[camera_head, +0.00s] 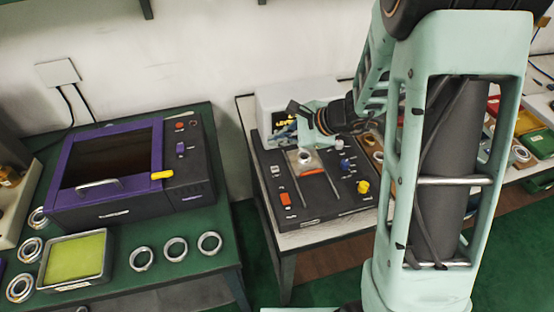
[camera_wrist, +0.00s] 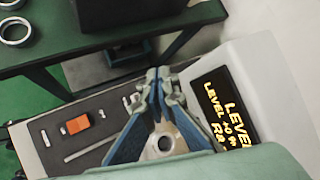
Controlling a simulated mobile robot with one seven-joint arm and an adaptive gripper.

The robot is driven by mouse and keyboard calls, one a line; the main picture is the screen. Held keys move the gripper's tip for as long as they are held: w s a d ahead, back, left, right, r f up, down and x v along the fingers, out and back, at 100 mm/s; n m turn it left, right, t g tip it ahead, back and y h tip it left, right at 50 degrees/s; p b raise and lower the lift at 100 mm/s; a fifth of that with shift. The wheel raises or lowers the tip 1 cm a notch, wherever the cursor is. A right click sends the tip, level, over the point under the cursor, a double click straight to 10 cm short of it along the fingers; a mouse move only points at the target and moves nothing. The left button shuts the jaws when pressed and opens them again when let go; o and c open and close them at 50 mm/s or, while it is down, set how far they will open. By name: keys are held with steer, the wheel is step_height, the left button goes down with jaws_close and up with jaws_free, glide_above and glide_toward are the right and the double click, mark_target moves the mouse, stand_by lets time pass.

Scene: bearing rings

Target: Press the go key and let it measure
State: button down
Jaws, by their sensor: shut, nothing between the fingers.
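The measuring instrument has a dark sloped panel (camera_head: 322,205) in the head view. A bearing ring (camera_head: 304,157) sits on its stage. I cannot tell which one is the go key. The orange rocker also shows in the wrist view (camera_wrist: 77,124). A lit display (camera_wrist: 222,108) shows yellow text including "LEVEL" and "Ra". My gripper (camera_wrist: 157,76) is shut and empty, above the panel's back part beside the display housing (camera_wrist: 260,65). It partly hides the panel.
A green table (camera_head: 215,265) on the left holds a purple-framed machine (camera_head: 110,175), a tray with a yellow-green pad (camera_head: 104,287) and several bearing rings (camera_head: 175,249). A gap separates the tables. Coloured bins (camera_head: 537,140) stand at the right. My arm hides part of the instrument table.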

steer(key=shift+f, duration=0.15)
steer(key=b, duration=0.5)
glide_above(277, 170)
step_height(277, 170, down, 7)
steer(key=shift+r, duration=0.1)
steer(key=shift+f+b, duration=0.9)
steer(key=shift+b, duration=0.3)
steer(key=shift+f, duration=0.15)
stand_by(0.3)
steer(key=shift+f+b, duration=0.3)
steer(key=shift+b, duration=0.35)
steer(key=shift+f+b, duration=0.3)
steer(key=shift+b, duration=0.15)
stand_by(0.4)
steer(key=shift+r, duration=0.1)
steer(key=shift+r+p, duration=0.4)
steer(key=shift+r, duration=0.25)
